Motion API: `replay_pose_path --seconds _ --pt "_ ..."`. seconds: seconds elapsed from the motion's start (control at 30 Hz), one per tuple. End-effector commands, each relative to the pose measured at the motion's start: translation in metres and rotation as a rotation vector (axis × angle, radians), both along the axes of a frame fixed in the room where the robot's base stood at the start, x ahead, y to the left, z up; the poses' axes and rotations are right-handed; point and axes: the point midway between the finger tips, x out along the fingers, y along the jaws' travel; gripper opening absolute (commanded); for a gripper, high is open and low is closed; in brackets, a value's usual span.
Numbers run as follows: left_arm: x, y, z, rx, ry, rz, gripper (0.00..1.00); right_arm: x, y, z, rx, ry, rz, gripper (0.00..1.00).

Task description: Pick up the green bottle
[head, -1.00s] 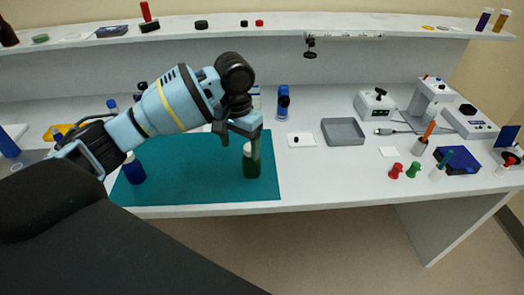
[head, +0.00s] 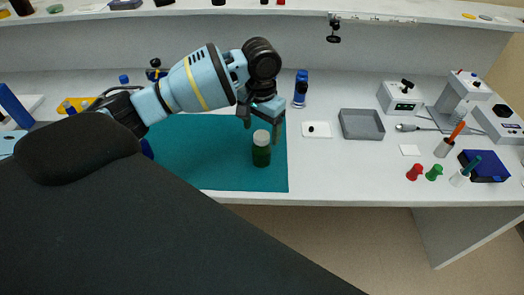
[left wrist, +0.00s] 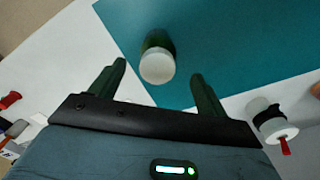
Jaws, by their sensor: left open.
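The green bottle (head: 261,155) with a white cap stands upright on the teal mat (head: 215,177), near its right side. My left gripper (head: 262,126) is open and empty. In the head view its fingers show just above and behind the bottle's cap. In the left wrist view the bottle (left wrist: 157,60) shows between the two fingers of the left gripper (left wrist: 158,78), with its white cap toward the camera. I see no contact between the fingers and the bottle. My right gripper is not in view.
A blue bottle (head: 300,90) stands behind the mat. Right of the mat are a small white plate (head: 317,130), a grey tray (head: 361,125), and red (head: 415,172) and green (head: 434,173) small items. A dark blue bottle (head: 147,148) is mostly hidden by my body at left.

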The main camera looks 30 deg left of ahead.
Motion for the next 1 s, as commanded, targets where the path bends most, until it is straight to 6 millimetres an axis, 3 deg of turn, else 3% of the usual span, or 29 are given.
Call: replay_pose_path --seconds 0.33,0.67,1.0 --pt "-0.003 -0.003 -0.045 0.002 0.004 0.001 0.76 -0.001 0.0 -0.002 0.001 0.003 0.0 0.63" --pt "-0.003 -0.004 -0.049 0.001 0.001 0.0 0.74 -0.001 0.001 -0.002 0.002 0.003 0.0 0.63" --pt "-0.003 -0.004 -0.049 0.001 0.001 0.0 0.3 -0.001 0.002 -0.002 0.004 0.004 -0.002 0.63"
